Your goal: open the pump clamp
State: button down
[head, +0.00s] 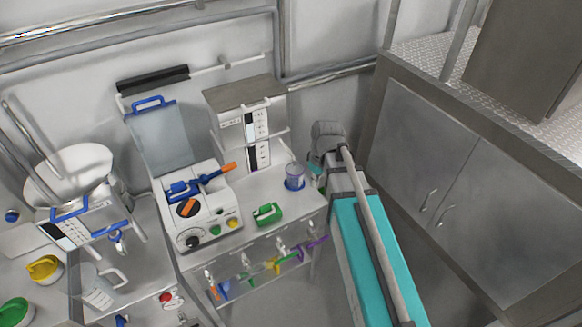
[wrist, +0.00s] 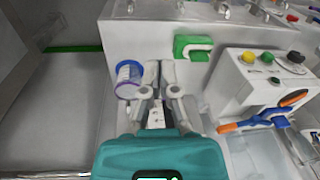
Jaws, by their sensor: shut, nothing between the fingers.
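The white pump (head: 207,220) stands on the bench in the head view, with knobs and coloured buttons. On its top are a blue clamp part (head: 182,190) and a blue lever with an orange end (head: 228,168). In the head view my arm mostly hides the gripper.
A clear cup with a blue-purple rim (head: 295,176), also in the wrist view (wrist: 129,78), stands close to my fingers. A green-handled item (head: 267,214) lies between cup and pump. A grey-topped instrument (head: 245,115) stands behind. Coloured tools (head: 277,263) hang along the bench front.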

jog(key=s+d+f+m+h+b, duration=0.1)
jog(key=s+d+f+m, duration=0.1)
jog(key=s+d+m, duration=0.4)
jog(key=shift+s+d+m, duration=0.4)
jog(key=shift+s+d, duration=0.15)
jog(key=shift+s, duration=0.45)
